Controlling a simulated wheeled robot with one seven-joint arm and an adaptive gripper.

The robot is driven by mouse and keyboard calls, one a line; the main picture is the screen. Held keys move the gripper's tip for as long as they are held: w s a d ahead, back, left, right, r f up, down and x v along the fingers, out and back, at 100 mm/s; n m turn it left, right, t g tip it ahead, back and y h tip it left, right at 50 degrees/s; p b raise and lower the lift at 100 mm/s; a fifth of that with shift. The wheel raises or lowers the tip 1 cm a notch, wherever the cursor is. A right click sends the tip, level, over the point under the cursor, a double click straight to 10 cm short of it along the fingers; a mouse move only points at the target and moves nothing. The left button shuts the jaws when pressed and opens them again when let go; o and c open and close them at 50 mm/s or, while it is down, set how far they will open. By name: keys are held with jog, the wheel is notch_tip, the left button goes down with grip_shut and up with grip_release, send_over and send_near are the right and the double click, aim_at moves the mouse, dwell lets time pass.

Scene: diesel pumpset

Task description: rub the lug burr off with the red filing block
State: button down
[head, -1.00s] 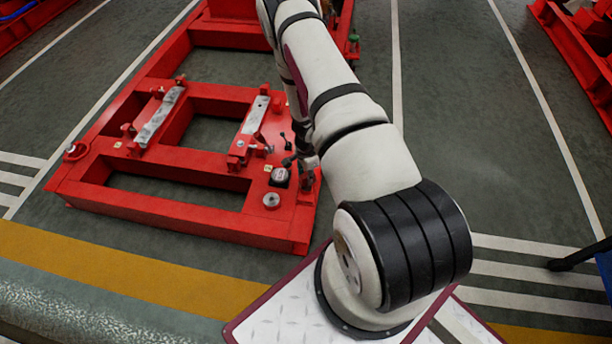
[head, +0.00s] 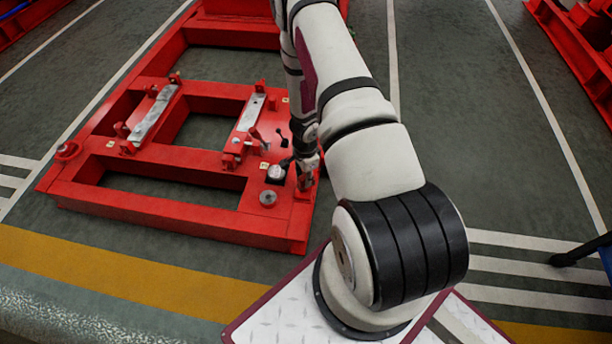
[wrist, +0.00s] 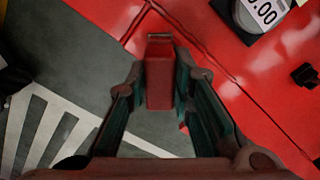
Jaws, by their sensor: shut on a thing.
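My gripper (wrist: 159,74) is shut on the red filing block (wrist: 159,82), which stands out between the two fingers in the wrist view. A small greyish strip shows at the far end of the block; I cannot tell whether it is part of the block or lies beyond it. In the head view my gripper (head: 306,177) is low at the near right corner of the red pumpset frame (head: 170,207), partly hidden by my arm. I cannot make out the lug burr in either view, nor whether the block touches the frame.
A device with a numeric display (wrist: 262,12) sits on the frame; it also shows in the head view (head: 276,173), left of my gripper. Two pale metal bars (head: 154,114) lie across the frame. Striped floor (wrist: 60,125) beside the frame is clear.

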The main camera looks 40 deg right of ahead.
jog(key=shift+s+a+b, duration=0.2)
jog(key=shift+a+b, duration=0.1)
jog(key=shift+b, duration=0.15)
jog(key=shift+s+a+b, duration=0.2)
jog(key=shift+a+b, duration=0.05)
jog(key=shift+b, duration=0.2)
jog(key=shift+d, duration=0.1)
jog(key=shift+w+d+p, duration=0.7)
jog(key=shift+d+p, duration=0.2)
jog(key=shift+p, duration=0.1)
jog(key=shift+w, duration=0.1)
